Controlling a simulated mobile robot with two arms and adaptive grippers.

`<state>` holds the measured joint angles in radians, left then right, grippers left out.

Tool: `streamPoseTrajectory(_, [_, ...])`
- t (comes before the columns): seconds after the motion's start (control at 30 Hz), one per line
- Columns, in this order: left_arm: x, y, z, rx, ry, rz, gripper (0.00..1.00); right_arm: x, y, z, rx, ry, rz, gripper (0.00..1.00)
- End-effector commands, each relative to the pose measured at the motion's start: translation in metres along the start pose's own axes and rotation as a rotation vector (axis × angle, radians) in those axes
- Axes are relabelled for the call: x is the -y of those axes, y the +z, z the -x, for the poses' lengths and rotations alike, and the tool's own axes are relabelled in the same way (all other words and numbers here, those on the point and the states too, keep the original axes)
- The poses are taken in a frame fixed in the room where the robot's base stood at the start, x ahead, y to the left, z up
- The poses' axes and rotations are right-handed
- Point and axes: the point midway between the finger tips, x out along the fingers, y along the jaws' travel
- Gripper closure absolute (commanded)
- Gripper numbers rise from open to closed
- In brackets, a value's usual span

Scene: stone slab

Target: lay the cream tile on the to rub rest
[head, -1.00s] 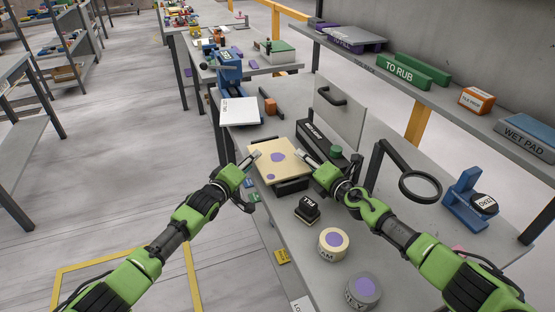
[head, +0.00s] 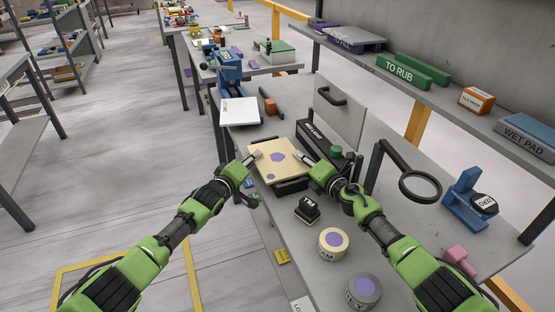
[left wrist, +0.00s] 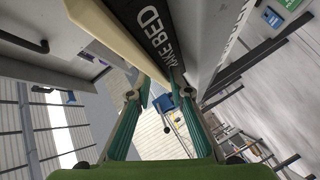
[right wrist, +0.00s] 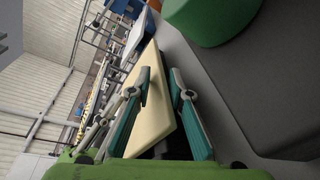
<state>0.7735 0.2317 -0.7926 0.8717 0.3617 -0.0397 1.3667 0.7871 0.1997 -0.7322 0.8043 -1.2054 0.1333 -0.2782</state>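The cream tile (head: 266,149), with purple spots, lies flat on a black block (head: 291,186) on the bench. The block's lettering, ending in "BED", shows in the left wrist view (left wrist: 155,30). My left gripper (head: 257,155) is open at the tile's left edge, with a tile corner close to its fingers. My right gripper (head: 297,157) is open at the right edge. In the right wrist view the tile (right wrist: 152,128) shows behind and between its parted fingers; contact is unclear. The to rub rest (head: 399,73) is a pair of green rails on the shelf, empty.
A magnifier on a black arm (head: 420,186) stands right of my right gripper. A black stamp (head: 307,209) and round pots (head: 333,243) stand in front of the tile. A grey panel with a handle (head: 340,112) rises behind. An orange box (head: 476,100) sits on the shelf.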

Motion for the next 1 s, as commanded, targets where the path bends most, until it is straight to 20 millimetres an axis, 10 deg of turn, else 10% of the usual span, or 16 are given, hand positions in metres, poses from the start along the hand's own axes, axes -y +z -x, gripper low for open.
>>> streamPoseTrajectory(1.0, [-0.034,-0.018,0.008,0.001,0.0,-0.008,1.0,-0.034,0.02,0.008,0.001,0.0,0.004,1.0])
